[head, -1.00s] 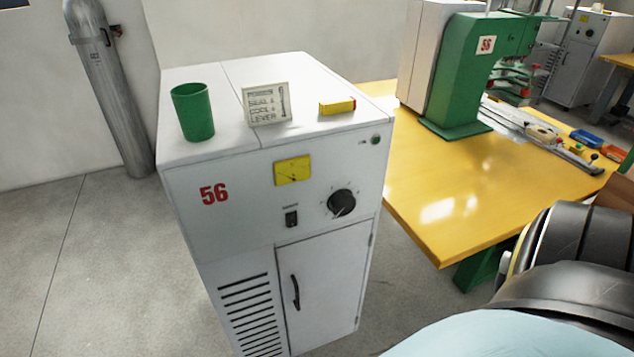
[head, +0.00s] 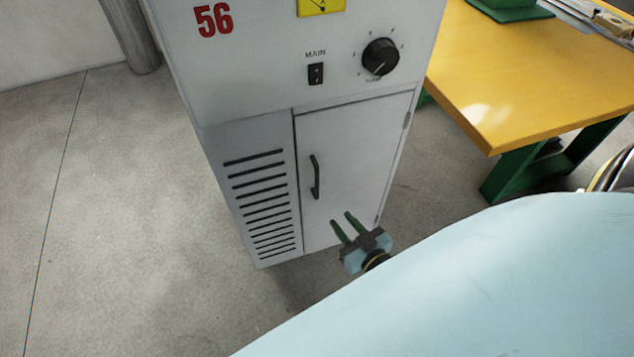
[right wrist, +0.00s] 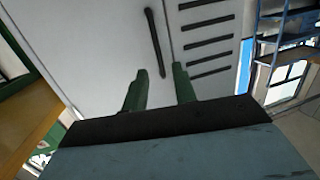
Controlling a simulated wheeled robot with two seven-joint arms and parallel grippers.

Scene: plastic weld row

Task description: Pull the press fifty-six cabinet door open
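The press fifty-six cabinet (head: 260,70) is white with a red 56 on its front. Its door (head: 365,150) is shut and has a dark vertical handle (head: 315,177) near its left edge. My right gripper (head: 342,224) is below and to the right of the handle, in front of the door, with its green fingers apart and nothing between them. In the right wrist view the open fingers (right wrist: 160,88) point at the door, and the handle (right wrist: 155,42) shows beyond them, not touched. My left gripper is not in view.
Vent slots (head: 258,200) lie left of the door. A knob (head: 381,57) and a main switch (head: 316,73) sit above it. A yellow table (head: 530,85) with green legs stands to the right. The floor (head: 110,220) at left is clear.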

